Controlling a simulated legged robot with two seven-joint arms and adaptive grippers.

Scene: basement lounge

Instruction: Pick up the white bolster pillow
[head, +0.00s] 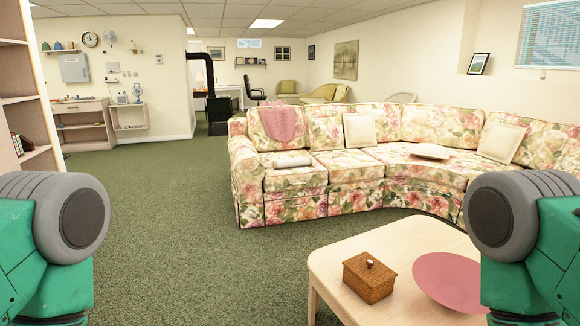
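A white bolster pillow (293,162) lies on the left seat of the floral sofa (312,204). It is a small, pale, roughly cylindrical cushion lying on its side. Other pale square cushions are on the sofa: one upright at the back (359,130), one flat on the seat (428,151) and one leaning at the right (502,142). My two arms show at the left and right edges of the head view, well short of the sofa. Neither gripper is in the picture.
Green carpet (190,225) is clear left of the table. A shelf (30,100) stands at far left.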

